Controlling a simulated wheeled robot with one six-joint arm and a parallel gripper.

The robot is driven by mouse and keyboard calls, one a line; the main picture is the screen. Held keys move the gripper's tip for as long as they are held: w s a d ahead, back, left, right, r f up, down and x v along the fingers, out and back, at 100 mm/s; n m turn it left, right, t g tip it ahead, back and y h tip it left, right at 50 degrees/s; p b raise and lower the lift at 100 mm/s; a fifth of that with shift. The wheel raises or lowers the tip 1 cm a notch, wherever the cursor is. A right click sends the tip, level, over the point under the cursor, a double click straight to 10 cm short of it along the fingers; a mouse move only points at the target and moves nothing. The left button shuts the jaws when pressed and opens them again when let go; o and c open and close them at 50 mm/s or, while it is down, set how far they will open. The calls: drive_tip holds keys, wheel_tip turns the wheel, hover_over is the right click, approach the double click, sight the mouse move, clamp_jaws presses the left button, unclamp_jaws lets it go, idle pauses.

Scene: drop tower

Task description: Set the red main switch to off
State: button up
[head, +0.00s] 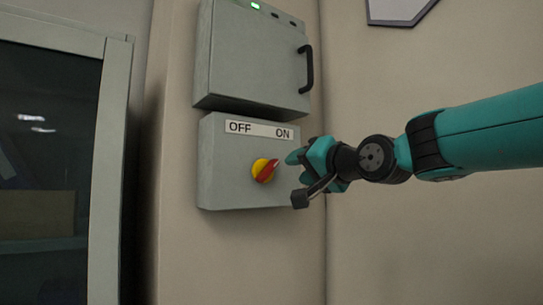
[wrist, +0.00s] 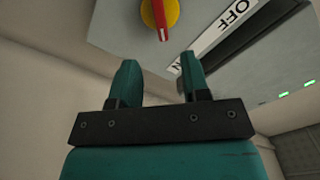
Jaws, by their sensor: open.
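The red main switch (head: 267,171) is a red rotary handle on a yellow round base, on the front of a grey box (head: 227,177). In the head view its handle tilts up and to the right, toward the ON end of the OFF/ON label (head: 259,130). The switch also shows at the top of the wrist view (wrist: 158,14). My gripper (head: 298,160) is just right of the switch in the head view. In the wrist view its two fingers (wrist: 158,75) are apart with nothing between them, and the switch lies beyond the fingertips, apart from them.
A second grey box (head: 250,55) with a black handle (head: 307,68) and a green light is mounted above the switch box. A cabinet with a dark glass door (head: 45,150) stands at left. The wall below the switch box is clear.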

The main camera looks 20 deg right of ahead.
sight(272, 170)
drive_tip(key=p+x, duration=0.4)
drive_tip(key=x, duration=0.6)
drive_tip(key=shift+r, duration=0.1)
drive_tip(key=shift+w+a, duration=0.15)
drive_tip(key=shift+w, duration=0.2)
clamp_jaws()
